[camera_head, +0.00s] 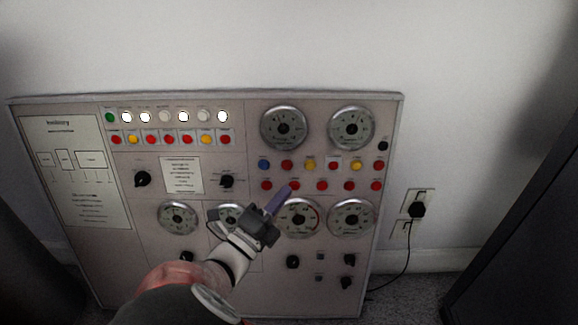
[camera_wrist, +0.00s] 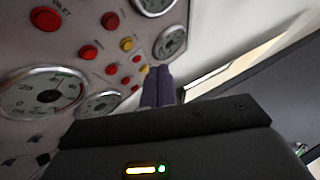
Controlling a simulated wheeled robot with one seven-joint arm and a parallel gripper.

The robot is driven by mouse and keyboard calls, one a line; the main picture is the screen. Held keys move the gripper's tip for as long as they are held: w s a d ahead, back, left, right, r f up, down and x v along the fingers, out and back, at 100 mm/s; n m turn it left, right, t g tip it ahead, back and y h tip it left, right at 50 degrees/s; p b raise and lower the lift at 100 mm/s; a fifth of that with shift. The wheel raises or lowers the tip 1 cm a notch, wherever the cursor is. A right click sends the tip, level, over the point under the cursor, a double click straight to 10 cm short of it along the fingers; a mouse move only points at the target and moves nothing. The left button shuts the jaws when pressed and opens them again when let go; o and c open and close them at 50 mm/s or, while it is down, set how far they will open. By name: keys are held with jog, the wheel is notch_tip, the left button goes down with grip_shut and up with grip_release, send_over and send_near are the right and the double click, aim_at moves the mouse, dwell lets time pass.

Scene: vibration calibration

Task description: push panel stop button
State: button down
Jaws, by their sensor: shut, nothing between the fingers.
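The control panel (camera_head: 120,270) leans or stands against the wall, with red, yellow and blue buttons, lamps, dials and black knobs. My gripper (camera_head: 286,189) is shut and empty; its purple fingers point up and right, overlapping the lower row of red buttons. In the head view, the fingertips lie by a red button (camera_head: 294,185); I cannot tell whether they touch it. The wrist view shows the closed fingers (camera_wrist: 158,72) in front of the panel, with red buttons (camera_wrist: 88,51) to their left. The labels are too blurred to tell which button is the stop button.
Round gauges (camera_head: 300,218) sit just below the lower button row, partly behind my gripper. A wall outlet (camera_head: 417,203) with a plug and black cable is right of the panel. A dark cabinet (camera_head: 520,220) stands at the far right. Open floor shows between them.

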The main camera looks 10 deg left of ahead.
aim_at(287, 166)
jog(key=w+a+f+b, duration=0.1)
jog(key=w+b, duration=0.3)
jog(key=w, duration=0.4)
jog(key=shift+w+a+f, duration=0.25)
jog(key=shift+a+f, duration=0.15)
jog(key=shift+a, duration=0.1)
jog(key=shift+w+r+p, duration=0.1)
jog(key=shift+w+p, duration=0.2)
jog(key=shift+p, duration=0.3)
dwell(1.4)
jog(key=shift+w+a, duration=0.1)
